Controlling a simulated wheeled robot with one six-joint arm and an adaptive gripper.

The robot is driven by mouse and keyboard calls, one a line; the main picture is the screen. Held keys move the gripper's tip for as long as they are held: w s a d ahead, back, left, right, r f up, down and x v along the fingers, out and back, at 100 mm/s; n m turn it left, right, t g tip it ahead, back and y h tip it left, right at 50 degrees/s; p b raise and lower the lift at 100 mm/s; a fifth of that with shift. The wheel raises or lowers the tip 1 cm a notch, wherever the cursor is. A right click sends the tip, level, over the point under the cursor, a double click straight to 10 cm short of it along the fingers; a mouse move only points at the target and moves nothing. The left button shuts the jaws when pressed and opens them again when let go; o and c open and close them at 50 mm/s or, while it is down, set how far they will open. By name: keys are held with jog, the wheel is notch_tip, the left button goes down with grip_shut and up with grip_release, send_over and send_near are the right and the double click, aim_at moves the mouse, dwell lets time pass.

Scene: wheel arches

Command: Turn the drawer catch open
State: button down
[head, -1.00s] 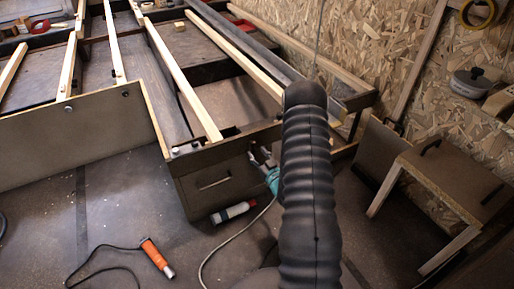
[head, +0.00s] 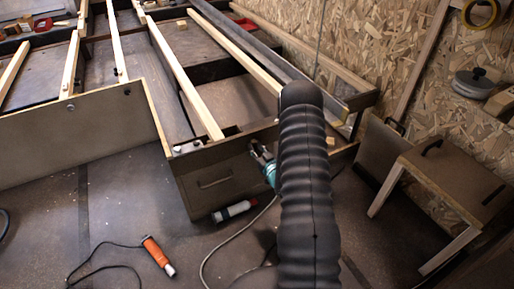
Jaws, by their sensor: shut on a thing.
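The drawer (head: 228,180) has a dark brown front with a bar handle (head: 215,182), set low under the wooden frame. My gripper (head: 255,151) is at the upper right part of the drawer front. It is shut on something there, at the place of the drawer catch. The catch itself is hidden by the fingers and too small to make out. My dark ribbed arm covers the area right of the gripper. The drawer looks closed.
A red and white bottle (head: 233,211) lies on the floor below the drawer. An orange tool (head: 157,256) with a black cord lies nearer. A small brown bench (head: 450,185) stands at the right, by the chipboard wall (head: 370,45).

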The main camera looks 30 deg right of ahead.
jog(key=shift+d+h, duration=0.1)
jog(key=shift+h, duration=0.2)
jog(key=shift+f+m+b, duration=0.1)
jog(key=shift+m+b, duration=0.25)
jog(key=shift+m, duration=0.05)
jog(key=m+b, duration=0.3)
jog(key=m, duration=0.2)
jog(key=m+b, duration=0.3)
jog(key=m, duration=0.3)
jog(key=d+f+m+b, duration=0.1)
jog(key=m+b, duration=0.2)
jog(key=m, duration=0.3)
jog(key=shift+d, duration=0.1)
jog(key=shift+f+m, duration=0.1)
jog(key=shift+m, duration=0.2)
jog(key=c, duration=1)
grip_release()
jog(key=shift+s, duration=0.1)
jog(key=shift+o, duration=0.2)
